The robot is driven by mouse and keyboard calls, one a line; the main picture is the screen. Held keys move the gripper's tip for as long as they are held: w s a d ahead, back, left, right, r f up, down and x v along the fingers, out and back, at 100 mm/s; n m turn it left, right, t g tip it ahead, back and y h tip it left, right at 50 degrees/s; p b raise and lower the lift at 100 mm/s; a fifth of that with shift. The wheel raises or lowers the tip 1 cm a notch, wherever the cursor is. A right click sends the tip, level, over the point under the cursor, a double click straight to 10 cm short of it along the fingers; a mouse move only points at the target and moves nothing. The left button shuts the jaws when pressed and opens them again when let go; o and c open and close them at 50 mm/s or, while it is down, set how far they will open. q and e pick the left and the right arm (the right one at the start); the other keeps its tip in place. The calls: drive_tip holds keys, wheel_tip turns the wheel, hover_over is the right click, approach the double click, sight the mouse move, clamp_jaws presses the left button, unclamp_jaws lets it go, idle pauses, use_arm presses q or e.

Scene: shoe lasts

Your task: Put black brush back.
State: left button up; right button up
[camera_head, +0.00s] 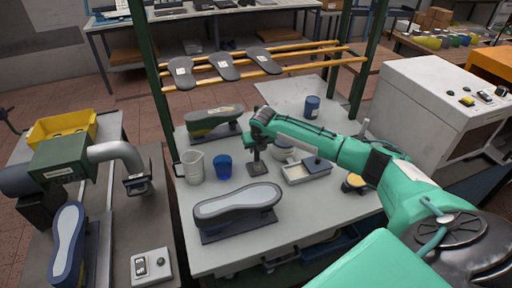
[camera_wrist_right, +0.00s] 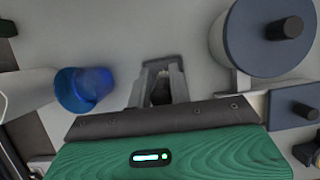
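My right gripper (camera_head: 257,164) points down over the table, between the blue cup (camera_head: 222,167) and the white tray (camera_head: 306,173). In the right wrist view its fingers (camera_wrist_right: 160,88) frame a small dark area. I cannot tell whether that is the black brush, another part or a gap. No separate black brush can be made out clearly. A dark block (camera_head: 318,164) rests at the tray's right end; it shows with a knob in the wrist view (camera_wrist_right: 295,108). My left gripper is not in view.
A white jug (camera_head: 192,167) stands left of the cup. A grey shoe last (camera_head: 238,202) lies in front and a green one (camera_head: 213,120) behind. A lidded pot (camera_wrist_right: 262,35) is close to the gripper. A dark blue can (camera_head: 312,106) stands at the back.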

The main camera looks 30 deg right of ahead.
drive_tip(key=o, duration=0.3)
drive_tip(key=shift+o, duration=0.2)
drive_tip(key=shift+r, duration=0.15)
drive_tip(key=b+v, duration=0.2)
drive_tip(key=v, duration=1)
